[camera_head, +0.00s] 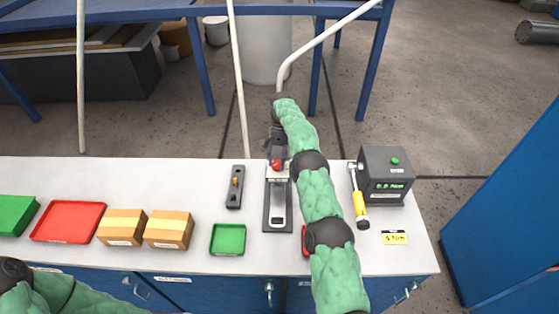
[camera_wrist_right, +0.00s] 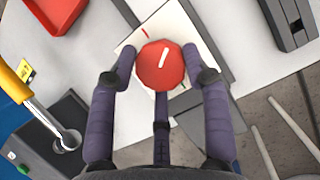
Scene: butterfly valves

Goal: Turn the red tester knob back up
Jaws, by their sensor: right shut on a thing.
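The red tester knob (camera_head: 277,164) sits at the far end of the tester (camera_head: 278,220), a dark base with a light plate. In the right wrist view the round knob (camera_wrist_right: 160,72) carries a white line pointing up and slightly right. The white plate (camera_wrist_right: 133,38) around it shows a red mark above left and a green mark below right. My right gripper (camera_wrist_right: 159,63) has a finger on each side of the knob and is shut on it; it also shows in the head view (camera_head: 277,150), partly hidden by its arm. My left arm shows at the lower left, its gripper out of view.
Right of the tester lie a yellow-handled wrench (camera_head: 359,200), a dark display box (camera_head: 387,178) and a yellow label (camera_head: 394,238). To the left are a black device (camera_head: 235,187), a green tray (camera_head: 228,240), two cardboard boxes and a red tray (camera_head: 68,222). My right arm covers another red item.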

